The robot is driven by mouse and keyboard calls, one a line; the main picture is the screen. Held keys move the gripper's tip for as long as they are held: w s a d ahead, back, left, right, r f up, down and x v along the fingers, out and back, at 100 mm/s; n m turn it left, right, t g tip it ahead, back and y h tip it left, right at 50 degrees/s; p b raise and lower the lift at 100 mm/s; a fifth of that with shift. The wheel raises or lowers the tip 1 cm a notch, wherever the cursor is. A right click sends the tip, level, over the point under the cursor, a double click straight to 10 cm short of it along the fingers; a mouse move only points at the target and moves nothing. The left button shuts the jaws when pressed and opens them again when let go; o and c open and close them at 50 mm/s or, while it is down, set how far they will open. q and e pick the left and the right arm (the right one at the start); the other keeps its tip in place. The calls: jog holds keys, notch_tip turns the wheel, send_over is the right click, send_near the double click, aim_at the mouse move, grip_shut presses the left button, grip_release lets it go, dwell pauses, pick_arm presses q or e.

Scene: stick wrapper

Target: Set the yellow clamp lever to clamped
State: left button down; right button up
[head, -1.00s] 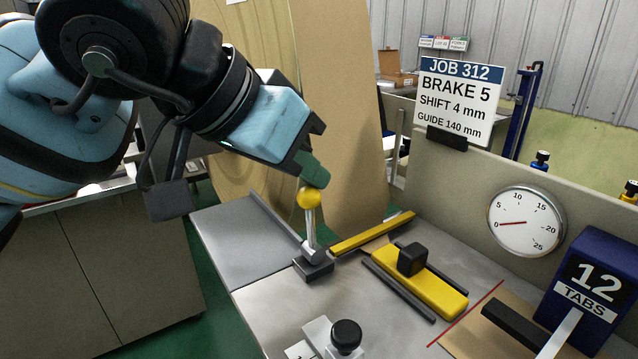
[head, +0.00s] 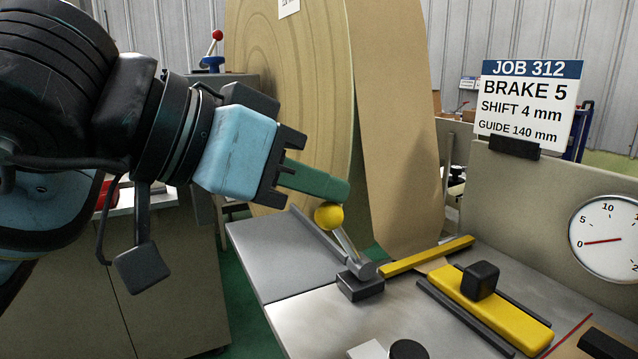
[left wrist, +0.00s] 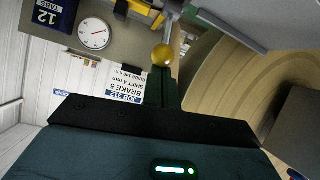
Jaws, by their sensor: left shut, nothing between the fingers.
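The clamp lever has a yellow ball knob (head: 328,216) on a metal rod (head: 347,244) that rises from a dark pivot block (head: 360,284) on the machine bed. The rod tilts to the left in the head view. My left gripper (head: 345,190) is shut and empty, with its green fingers right at the top of the knob; I cannot tell whether they touch it. In the left wrist view the knob (left wrist: 163,55) shows just beyond the fingertips (left wrist: 166,75). My right gripper is not in view.
A large brown paper roll (head: 290,110) stands behind the lever, its web (head: 395,130) running down to the bed. A yellow bar (head: 425,257) and a yellow slide block with black knob (head: 500,305) lie to the right. A job sign (head: 527,103) and dial (head: 606,239) stand beyond.

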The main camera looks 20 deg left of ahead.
pick_arm(q)
jog(key=shift+f, duration=0.15)
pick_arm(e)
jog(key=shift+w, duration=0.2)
pick_arm(q)
jog(key=p+v, duration=0.1)
jog(key=v, duration=0.7)
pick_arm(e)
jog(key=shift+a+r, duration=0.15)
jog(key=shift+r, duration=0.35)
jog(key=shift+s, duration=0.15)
